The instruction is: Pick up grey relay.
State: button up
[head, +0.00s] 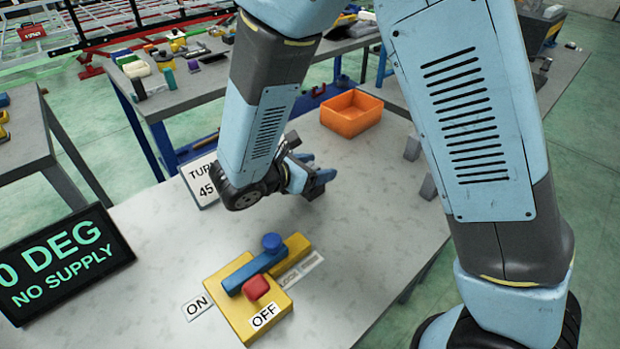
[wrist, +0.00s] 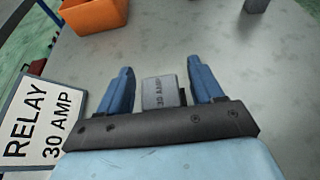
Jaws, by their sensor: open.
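The grey relay (wrist: 158,92), marked 30 AMP, stands on the table between the two blue fingers of my gripper (wrist: 160,68) in the wrist view. A gap shows between it and each finger, wider on the right. The black palm edge hides its near end. In the head view my gripper (head: 316,170) is low over the middle of the table with its fingers apart. A grey piece that looks like the relay (head: 314,193) shows just beside the fingers, mostly covered by them.
An orange bin (head: 352,114) stands behind my gripper. Grey blocks (head: 412,149) (head: 428,187) stand to the right. A yellow switch box (head: 225,295) with a blue lever is in front. A screen (head: 62,262) is at left. A RELAY 30 AMP sign (wrist: 36,122) stands left of my gripper.

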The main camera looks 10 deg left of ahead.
jog(key=shift+w, duration=0.1)
jog(key=shift+c, duration=0.2)
jog(key=c, duration=1)
jog(key=shift+c, duration=0.2)
